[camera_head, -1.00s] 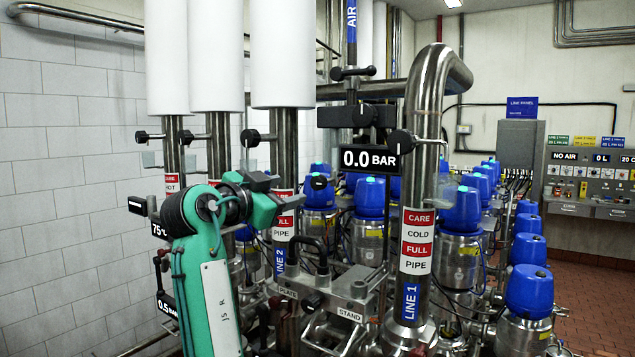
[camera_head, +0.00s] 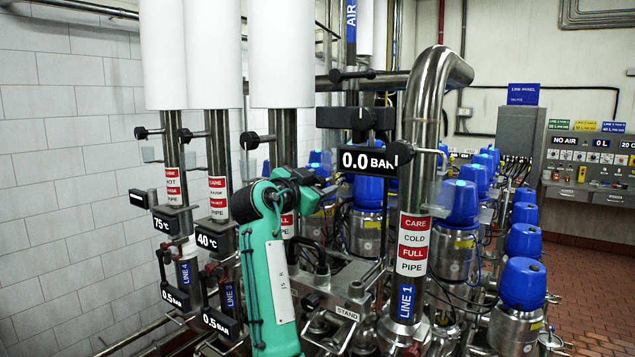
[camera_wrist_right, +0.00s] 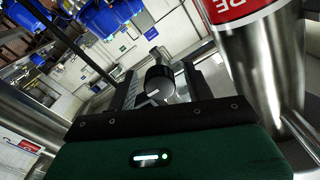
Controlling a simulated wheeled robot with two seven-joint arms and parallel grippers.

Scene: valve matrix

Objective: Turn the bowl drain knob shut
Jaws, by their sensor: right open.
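A round black knob (camera_wrist_right: 158,84) with a white mark shows in the wrist view, on a metal fitting beside a steel pipe. No label on it is readable, so I cannot tell from a name that it is the bowl drain knob. My right gripper (camera_wrist_right: 165,92) is open, with the knob seen between its two dark fingers. Contact cannot be told. In the head view my green right arm rises at centre, and its black gripper (camera_head: 322,190) points away among the pipes, partly hidden. My left gripper is not in view.
The LINE 1 pipe (camera_head: 413,240) stands upright just right of my right arm. A STAND-labelled bracket (camera_head: 345,306) is below the gripper. Blue-capped valves (camera_head: 523,285) crowd the right and back. White-sleeved pipes (camera_head: 281,60) stand at left. A brick floor (camera_head: 590,290) is open at far right.

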